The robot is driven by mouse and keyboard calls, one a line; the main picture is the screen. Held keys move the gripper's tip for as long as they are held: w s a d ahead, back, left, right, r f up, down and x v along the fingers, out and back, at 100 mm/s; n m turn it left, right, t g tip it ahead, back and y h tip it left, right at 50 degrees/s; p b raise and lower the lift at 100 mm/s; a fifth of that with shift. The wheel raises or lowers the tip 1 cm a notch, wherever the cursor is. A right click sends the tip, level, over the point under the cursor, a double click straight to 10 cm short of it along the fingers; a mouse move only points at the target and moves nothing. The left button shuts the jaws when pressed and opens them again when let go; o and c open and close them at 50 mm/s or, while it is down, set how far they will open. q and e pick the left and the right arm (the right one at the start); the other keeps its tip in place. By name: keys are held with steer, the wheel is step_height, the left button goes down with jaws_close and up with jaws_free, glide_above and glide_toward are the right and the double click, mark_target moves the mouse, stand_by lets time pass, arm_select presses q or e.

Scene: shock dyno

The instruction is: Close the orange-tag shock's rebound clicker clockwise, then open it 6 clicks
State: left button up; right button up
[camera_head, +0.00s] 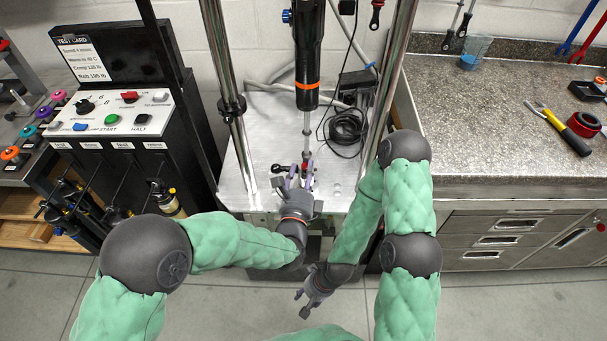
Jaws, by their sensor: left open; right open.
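A black shock body with an orange band (307,85) hangs upright between the two chrome posts of the dyno. Its thin shaft (307,128) runs down to a lower mount, where a small red part (309,164) shows; I cannot tell if it is the rebound clicker. My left gripper (294,178) is open at the foot of the shaft, close to the red part, and partly hides the lower mount. Contact cannot be made out. My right gripper (303,302) is open and empty, low in front of the dyno table, away from the shock.
A control box (110,115) with knobs and buttons stands left, below a test card (84,60). Several shocks hang in the rack beneath.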

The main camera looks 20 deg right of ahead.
arm_select(q)
jaws_close()
